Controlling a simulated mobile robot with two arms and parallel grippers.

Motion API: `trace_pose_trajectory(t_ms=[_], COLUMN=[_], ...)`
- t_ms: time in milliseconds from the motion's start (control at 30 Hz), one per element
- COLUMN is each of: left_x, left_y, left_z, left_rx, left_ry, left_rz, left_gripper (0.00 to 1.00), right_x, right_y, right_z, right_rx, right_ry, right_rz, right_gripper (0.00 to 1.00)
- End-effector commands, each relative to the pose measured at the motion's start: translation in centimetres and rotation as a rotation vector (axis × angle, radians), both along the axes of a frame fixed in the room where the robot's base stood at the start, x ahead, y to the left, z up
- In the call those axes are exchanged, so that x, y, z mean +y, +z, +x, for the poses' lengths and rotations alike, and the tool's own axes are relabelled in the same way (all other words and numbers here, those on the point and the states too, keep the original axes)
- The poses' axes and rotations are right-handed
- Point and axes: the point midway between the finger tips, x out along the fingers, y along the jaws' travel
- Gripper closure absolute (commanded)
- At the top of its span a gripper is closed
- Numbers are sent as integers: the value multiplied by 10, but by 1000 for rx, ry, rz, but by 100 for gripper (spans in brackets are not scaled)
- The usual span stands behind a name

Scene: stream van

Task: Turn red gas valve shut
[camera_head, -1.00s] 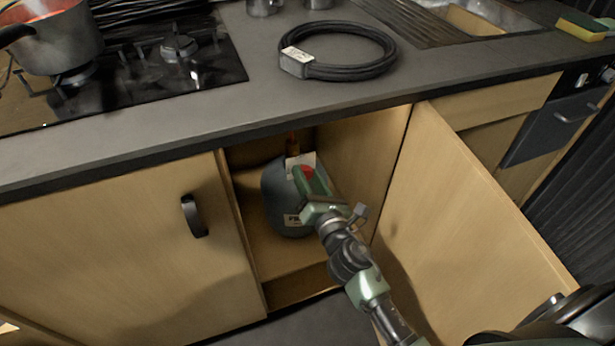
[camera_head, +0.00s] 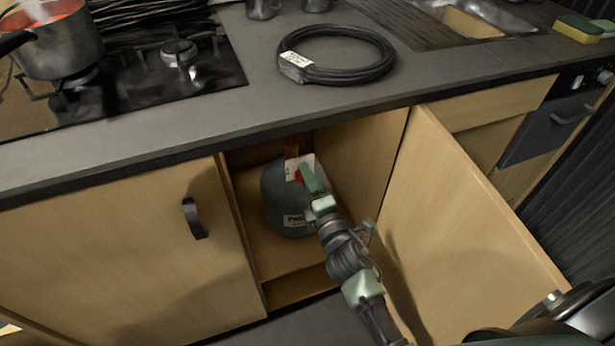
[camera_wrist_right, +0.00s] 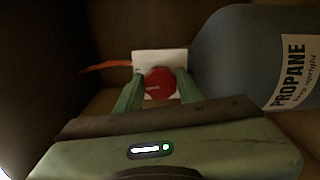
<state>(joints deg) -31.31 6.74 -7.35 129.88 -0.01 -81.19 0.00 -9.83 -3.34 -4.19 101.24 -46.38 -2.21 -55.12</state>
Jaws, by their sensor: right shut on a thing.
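The red gas valve (camera_wrist_right: 160,84) sits in front of a white plate (camera_wrist_right: 160,62) inside the open cabinet, and a bit of its red shows in the head view (camera_head: 299,176). My right gripper (camera_wrist_right: 158,90) reaches into the cabinet and is shut on the valve, with one green finger on each side of it. In the head view, the right gripper (camera_head: 308,178) hides much of the valve. The grey propane bottle (camera_head: 278,200) stands upright beside the valve; its label reads PROPANE in the wrist view (camera_wrist_right: 295,72). My left gripper is not in view.
The open cabinet door (camera_head: 455,220) stands to the right of my right arm. A closed door with a black handle (camera_head: 195,218) is on the left. Above, the counter holds a coiled black cable (camera_head: 340,55), a hob (camera_head: 140,75) and a pot (camera_head: 55,45).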

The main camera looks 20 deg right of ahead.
Motion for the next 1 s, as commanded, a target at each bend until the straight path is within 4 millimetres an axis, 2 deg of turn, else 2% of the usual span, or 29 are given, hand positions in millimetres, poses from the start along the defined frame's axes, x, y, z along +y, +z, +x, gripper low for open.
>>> trace_pose_trajectory(t_ms=[300, 867, 900, 933, 1000], left_x=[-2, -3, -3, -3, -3], left_y=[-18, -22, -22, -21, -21], left_z=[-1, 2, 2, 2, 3], left_rx=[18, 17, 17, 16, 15], left_ry=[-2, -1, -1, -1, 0], left_rz=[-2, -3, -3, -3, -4], left_gripper=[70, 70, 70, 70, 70], right_x=[0, 0, 0, 0, 0], right_y=[-2, -2, -2, -2, -2], right_z=[-1, -1, -1, -1, 0], right_rx=[7, 9, 9, 8, 8], right_ry=[0, 0, 0, 0, 0], right_rz=[123, 149, 149, 149, 148], right_gripper=[100, 100, 52, 43, 41])
